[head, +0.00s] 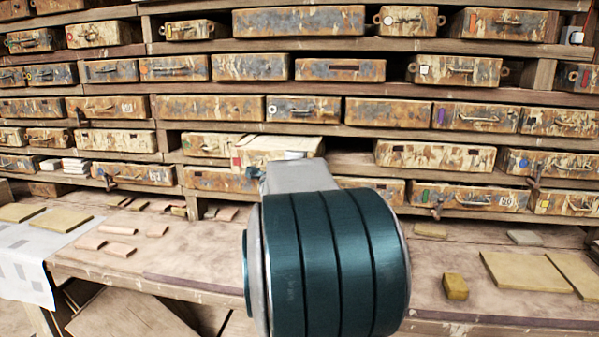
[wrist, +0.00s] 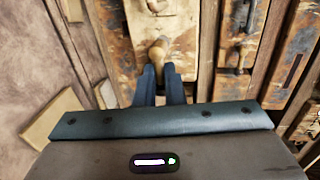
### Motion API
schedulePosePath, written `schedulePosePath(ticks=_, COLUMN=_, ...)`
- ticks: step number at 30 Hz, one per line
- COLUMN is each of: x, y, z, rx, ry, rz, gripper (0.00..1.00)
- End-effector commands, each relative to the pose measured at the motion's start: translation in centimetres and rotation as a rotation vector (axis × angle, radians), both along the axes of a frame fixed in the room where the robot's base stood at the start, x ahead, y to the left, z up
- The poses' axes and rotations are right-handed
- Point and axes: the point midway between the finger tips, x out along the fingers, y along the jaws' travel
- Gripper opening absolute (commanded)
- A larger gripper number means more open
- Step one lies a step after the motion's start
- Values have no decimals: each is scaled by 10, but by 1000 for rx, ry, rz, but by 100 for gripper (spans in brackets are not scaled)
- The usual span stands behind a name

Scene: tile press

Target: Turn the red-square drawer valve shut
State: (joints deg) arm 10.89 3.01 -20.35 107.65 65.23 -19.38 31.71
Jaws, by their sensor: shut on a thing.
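In the wrist view, the two dark fingers of my gripper (wrist: 161,76) are closed around the lower part of a tan, wooden-looking valve handle (wrist: 158,48). The handle points toward me from the front of a worn tan drawer (wrist: 128,35). No red square shows on this drawer front in the wrist view, so I cannot confirm its mark. In the head view, my arm hides most of the gripper, the held handle and the drawer front behind them.
A second handle (wrist: 241,55) stands on the neighbouring drawer in the wrist view. In the head view, rows of worn drawers fill the rack above a wooden bench (head: 190,255). A yellow block (head: 455,287) and flat tiles lie on the bench.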

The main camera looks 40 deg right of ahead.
Motion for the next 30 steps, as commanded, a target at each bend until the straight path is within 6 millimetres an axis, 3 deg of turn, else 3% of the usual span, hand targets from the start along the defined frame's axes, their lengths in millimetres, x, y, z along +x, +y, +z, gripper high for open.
schedulePosePath(ticks=1, x=-3, y=-4, z=1, rx=-1, ry=-2, rz=-10, gripper=12)
schedulePosePath(ticks=3, x=-3, y=-4, z=0, rx=-1, ry=-2, rz=-10, gripper=30)
schedulePosePath(ticks=16, x=-4, y=7, z=2, rx=1, ry=-1, rz=2, gripper=30)
schedulePosePath(ticks=30, x=-58, y=66, z=19, rx=0, ry=-2, rz=-2, gripper=30)
